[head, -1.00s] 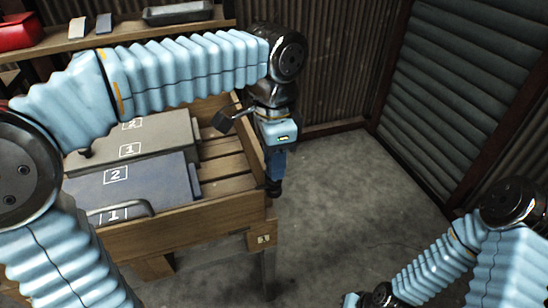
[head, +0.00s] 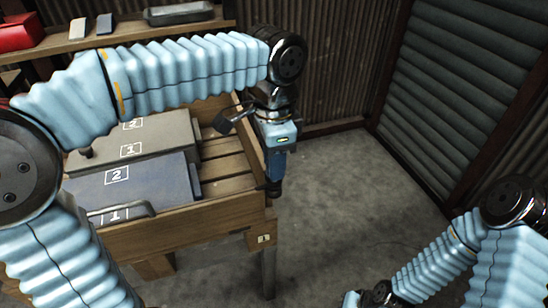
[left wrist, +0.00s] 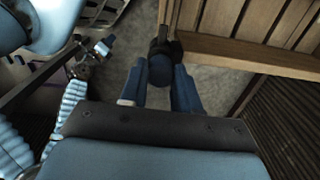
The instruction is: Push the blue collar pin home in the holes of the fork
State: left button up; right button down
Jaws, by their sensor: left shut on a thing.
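My left gripper (head: 277,178) points down just off the right edge of the wooden bench in the head view. In the left wrist view, its fingers (left wrist: 160,88) are shut on the blue collar pin (left wrist: 161,70), whose round blue end shows between them. A dark part (left wrist: 176,46), likely the fork, sits right beyond the pin at the bench's edge. The pin hides its holes, so I cannot tell how deep the pin sits. My right gripper (left wrist: 106,43) is far off to the left in the left wrist view, its fingers too small to read.
The slatted wooden bench (head: 180,229) carries a grey case (head: 120,155) and a blue case (head: 135,188) with numbered labels. A shelf (head: 120,38) with a red box (head: 18,32) stands behind. The floor (head: 345,215) to the right is clear, with corrugated walls beyond.

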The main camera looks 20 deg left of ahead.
pick_arm(q)
jog(key=shift+f+b, duration=0.35)
jog(key=shift+f, duration=0.25)
dwell(0.6)
jog(key=o, duration=1.1)
jog(key=shift+c, duration=0.2)
notch_tip(320, 180, up, 14)
jog(key=p, duration=0.2)
jog(key=shift+f, duration=0.15)
